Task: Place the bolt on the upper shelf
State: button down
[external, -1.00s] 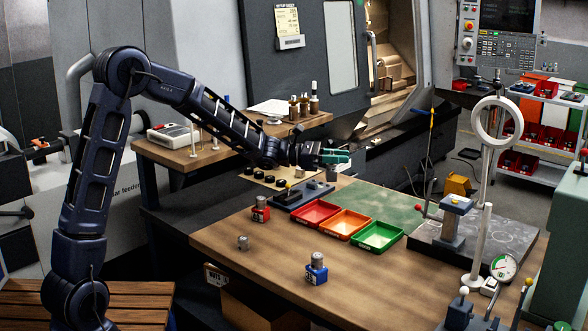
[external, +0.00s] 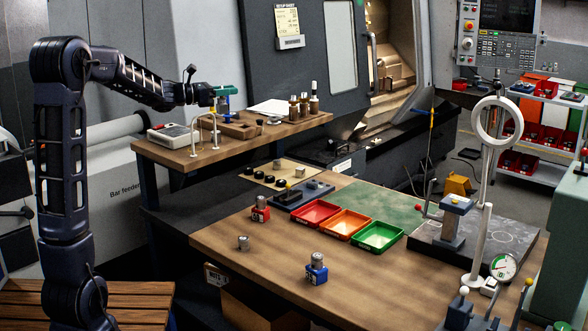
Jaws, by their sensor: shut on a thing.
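My gripper (external: 223,91), with green fingers, is over the left half of the wooden upper shelf (external: 182,152). It is shut on the bolt (external: 224,103), a small grey-blue piece that shows just below the fingers. The bolt's shape is hard to make out at this size. It hangs above a brown wooden tray (external: 240,132) on the shelf and looks apart from it, though the exact gap is hard to judge.
On the shelf, a pale boxed device (external: 173,136) and white posts (external: 193,142) stand left of the tray. Several brown bottles (external: 304,104) and a white paper (external: 270,107) are to the right. Red (external: 315,214), orange and green bins sit on the lower bench (external: 270,262).

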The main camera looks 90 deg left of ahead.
jog(key=s+a+r+n+g+y, duration=0.1)
jog(key=s+a+r+n+y, duration=0.15)
jog(key=s, duration=0.85)
jog(key=s+a+r+n+g+y, duration=0.1)
jog(key=s+a+r+y, duration=0.2)
jog(key=s, duration=0.8)
jog(key=shift+h, duration=0.35)
jog(key=f, duration=1.9)
jog(key=shift+s+d, duration=0.15)
jog(key=shift+d, duration=0.1)
jog(key=shift+f, duration=0.1)
jog(key=c, duration=1)
grip_release()
jog(key=shift+c, duration=0.2)
jog(key=shift+s, duration=0.1)
jog(key=v, duration=1.2)
jog(key=shift+r, duration=0.2)
